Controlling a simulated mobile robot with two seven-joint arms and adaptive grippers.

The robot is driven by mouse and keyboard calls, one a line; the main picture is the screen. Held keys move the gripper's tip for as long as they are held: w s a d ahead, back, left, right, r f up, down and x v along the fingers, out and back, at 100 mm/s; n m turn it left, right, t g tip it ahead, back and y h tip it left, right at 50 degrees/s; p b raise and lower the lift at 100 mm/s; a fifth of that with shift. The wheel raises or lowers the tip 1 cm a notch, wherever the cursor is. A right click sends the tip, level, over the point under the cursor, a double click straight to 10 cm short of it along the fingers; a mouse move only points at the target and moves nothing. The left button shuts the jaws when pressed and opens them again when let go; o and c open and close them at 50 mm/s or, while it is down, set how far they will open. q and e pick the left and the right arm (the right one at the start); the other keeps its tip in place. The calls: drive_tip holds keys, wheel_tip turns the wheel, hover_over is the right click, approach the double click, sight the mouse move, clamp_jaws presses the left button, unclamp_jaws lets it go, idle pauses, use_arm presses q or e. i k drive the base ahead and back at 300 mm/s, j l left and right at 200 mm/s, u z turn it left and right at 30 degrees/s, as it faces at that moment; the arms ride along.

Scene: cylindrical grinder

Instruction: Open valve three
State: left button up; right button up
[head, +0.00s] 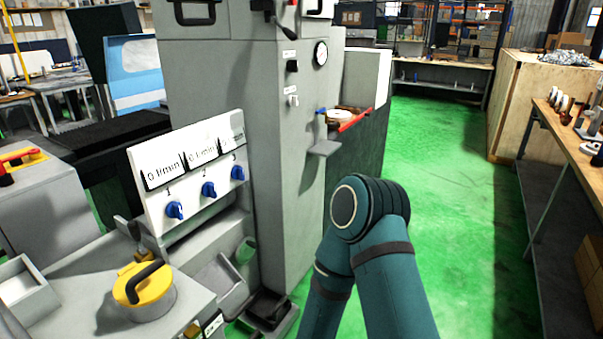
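A white slanted panel (150,213) on the grey machine carries three blue valve knobs in a row. The left knob (174,210) sits lowest in the picture, the middle knob (208,189) is beside it, and the right knob (237,173) is farthest right. Neither gripper shows in the head view.
A yellow round cap with a black handle (143,285) stands in front of the panel. A tall grey cabinet (240,120) with a gauge (321,53) rises behind. A small grey shelf (324,148) juts from it. The green floor (450,200) to the right is clear.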

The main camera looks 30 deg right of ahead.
sight(237, 172)
drive_tip(key=z, duration=0.45)
drive_tip(key=i+l, duration=0.3)
drive_tip(key=i+l+u, duration=0.1)
drive_tip(key=i+l, duration=0.2)
drive_tip(key=l, duration=0.15)
drive_tip(key=i+l+u, duration=0.1)
drive_tip(key=i+l, duration=0.5)
drive_tip(key=l, duration=0.25)
drive_tip(key=i+l+u, duration=0.1)
drive_tip(key=i+l, duration=0.15)
drive_tip(key=l, duration=0.15)
